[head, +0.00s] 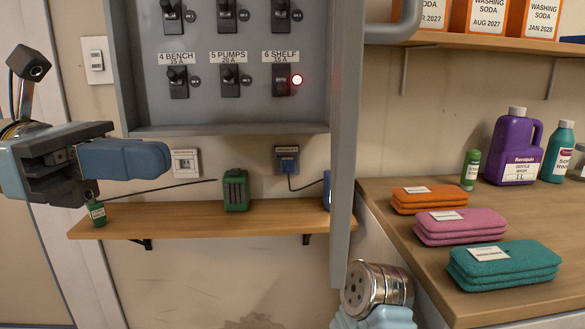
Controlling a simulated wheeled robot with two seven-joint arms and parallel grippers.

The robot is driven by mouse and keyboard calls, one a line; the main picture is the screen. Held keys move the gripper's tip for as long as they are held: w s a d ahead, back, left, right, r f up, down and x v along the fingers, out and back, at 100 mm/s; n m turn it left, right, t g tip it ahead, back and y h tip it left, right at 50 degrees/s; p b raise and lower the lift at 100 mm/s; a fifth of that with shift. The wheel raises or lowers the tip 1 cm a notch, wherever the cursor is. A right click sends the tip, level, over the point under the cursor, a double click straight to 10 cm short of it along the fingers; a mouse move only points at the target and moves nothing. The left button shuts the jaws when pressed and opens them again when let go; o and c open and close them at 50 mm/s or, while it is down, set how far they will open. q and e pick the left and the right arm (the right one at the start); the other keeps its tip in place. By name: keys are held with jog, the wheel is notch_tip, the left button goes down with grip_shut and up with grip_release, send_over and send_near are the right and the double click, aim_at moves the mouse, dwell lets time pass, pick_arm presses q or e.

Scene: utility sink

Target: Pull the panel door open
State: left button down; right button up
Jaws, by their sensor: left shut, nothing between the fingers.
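The grey electrical panel box (230,129) is on the wall with its inside exposed, showing labelled black switches. Its grey panel door (345,150) stands swung out at the box's right side, seen nearly edge-on. A curved grey handle (401,29) projects from the door's right-hand face near the top. My left gripper (165,160) is shut and empty, in front of the wall at the left, below and left of the box and apart from the door. Part of my right arm shows at the bottom, near the door's lower edge; its gripper is not visible.
A wooden shelf (175,222) below the box holds a green block (236,190) and a small green bottle (96,210). The right counter (400,235) carries orange, pink and teal sponges and a purple jug (513,146). Washing soda boxes stand on an upper shelf (480,42).

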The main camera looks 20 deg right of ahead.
pick_arm(q)
jog(key=b+x, duration=0.1)
jog(key=x, duration=1.2)
jog(key=shift+d, duration=0.35)
pick_arm(e)
jog(key=shift+f, duration=0.55)
pick_arm(q)
jog(key=shift+f, duration=0.15)
